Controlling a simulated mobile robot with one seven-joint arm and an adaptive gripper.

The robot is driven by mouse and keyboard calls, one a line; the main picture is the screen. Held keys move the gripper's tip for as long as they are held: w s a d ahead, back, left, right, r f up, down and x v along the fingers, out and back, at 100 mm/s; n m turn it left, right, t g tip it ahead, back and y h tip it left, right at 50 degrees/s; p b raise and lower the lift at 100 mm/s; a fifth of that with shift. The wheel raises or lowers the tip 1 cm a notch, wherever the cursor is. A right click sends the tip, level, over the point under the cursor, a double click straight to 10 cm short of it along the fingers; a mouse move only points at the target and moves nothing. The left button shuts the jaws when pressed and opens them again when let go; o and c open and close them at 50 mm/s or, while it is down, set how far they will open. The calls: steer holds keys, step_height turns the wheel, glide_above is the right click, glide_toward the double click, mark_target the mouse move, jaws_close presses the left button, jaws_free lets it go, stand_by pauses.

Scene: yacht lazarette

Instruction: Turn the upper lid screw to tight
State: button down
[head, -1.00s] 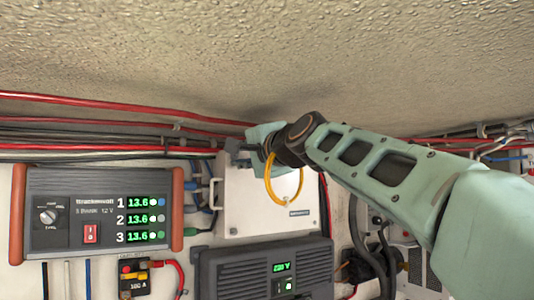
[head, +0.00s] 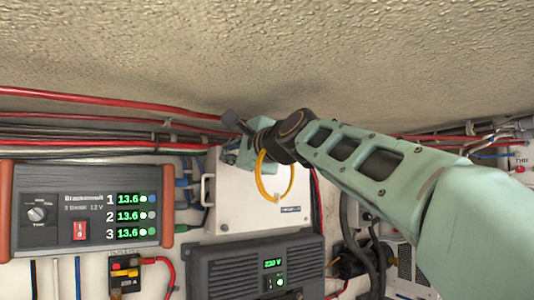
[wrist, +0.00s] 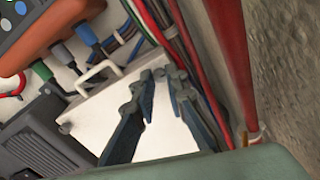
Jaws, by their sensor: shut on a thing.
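The white box (head: 235,212) on the back wall has a flat lid and a handle on its left side; the lid also shows in the wrist view (wrist: 175,138). My gripper (wrist: 161,75) is over the lid's edge beyond the handle in the wrist view. Its two dark fingers are closed in on a small grey piece there, which seems to be the upper lid screw; it is mostly hidden between the tips. A small grey knob (wrist: 65,127), apparently another lid screw, sits at the lid's other corner. In the head view my wrist hides the box's upper part.
Red cables (head: 110,104) run along the wall just above the box, close to my gripper. A three-bank charger (head: 95,212) is on the left and a dark inverter (head: 225,272) below. The textured ceiling is close above.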

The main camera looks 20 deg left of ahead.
stand_by(0.3)
steer(key=c, duration=1.9)
jaws_free()
steer(key=shift+c, duration=0.2)
